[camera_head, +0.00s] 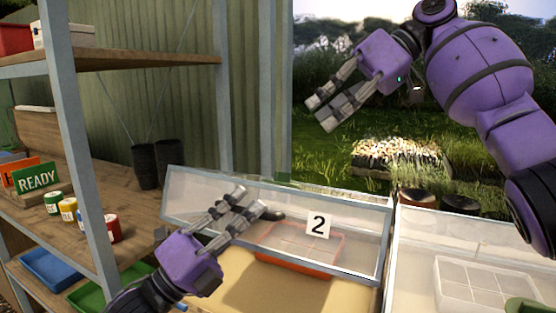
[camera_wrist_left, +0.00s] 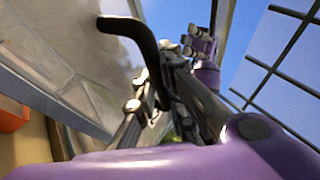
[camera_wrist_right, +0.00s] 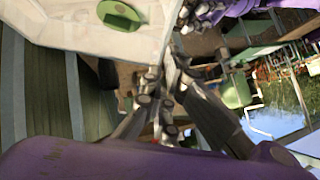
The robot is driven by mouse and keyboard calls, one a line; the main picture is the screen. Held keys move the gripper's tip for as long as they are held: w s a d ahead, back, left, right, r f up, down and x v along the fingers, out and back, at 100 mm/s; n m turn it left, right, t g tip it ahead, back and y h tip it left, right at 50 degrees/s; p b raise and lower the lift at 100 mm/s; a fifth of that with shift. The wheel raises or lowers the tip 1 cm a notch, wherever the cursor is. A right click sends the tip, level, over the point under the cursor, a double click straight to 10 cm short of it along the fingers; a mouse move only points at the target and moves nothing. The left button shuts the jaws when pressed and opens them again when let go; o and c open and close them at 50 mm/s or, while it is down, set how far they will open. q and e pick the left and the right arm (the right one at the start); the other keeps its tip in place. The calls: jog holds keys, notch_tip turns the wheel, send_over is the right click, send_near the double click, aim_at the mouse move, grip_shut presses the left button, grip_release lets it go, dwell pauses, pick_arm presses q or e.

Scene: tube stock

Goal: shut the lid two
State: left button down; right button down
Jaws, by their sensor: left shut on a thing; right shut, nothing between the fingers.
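Lid two (camera_head: 355,232) is a clear panel in a grey frame with a white "2" plate (camera_head: 318,224). It stands tilted up over a sandy-floored box. My left gripper (camera_head: 250,207) is in front of the lid, shut on its dark handle (camera_head: 272,215). In the left wrist view the black bent handle (camera_wrist_left: 130,27) runs down to my fingers, and the lid's pane (camera_wrist_left: 75,50) is beside them. My right gripper (camera_head: 325,112) is shut and empty, raised in the air at the upper right, well apart from the lid.
An orange-red tray (camera_head: 300,263) shows behind the lid's pane. A second clear-walled box (camera_head: 410,255) with a white divided tray (camera_head: 470,290) stands to the right. A shelf rack (camera_head: 85,150) with pots, a READY sign (camera_head: 38,178) and trays stands at left.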

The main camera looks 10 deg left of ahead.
pick_arm(q)
jog(key=shift+w, duration=0.1)
pick_arm(e)
jog(key=x, duration=1.1)
jog(key=shift+s+a+r, duration=0.3)
jog(key=shift+s+r, duration=0.05)
jog(key=shift+r, duration=0.05)
jog(key=shift+s+f, duration=0.2)
jog(key=shift+f, duration=0.35)
jog(key=shift+s+f, duration=0.2)
jog(key=shift+f, duration=0.35)
jog(key=shift+s+a+f, duration=0.1)
jog(key=shift+s+f, duration=0.15)
jog(key=shift+f, duration=0.25)
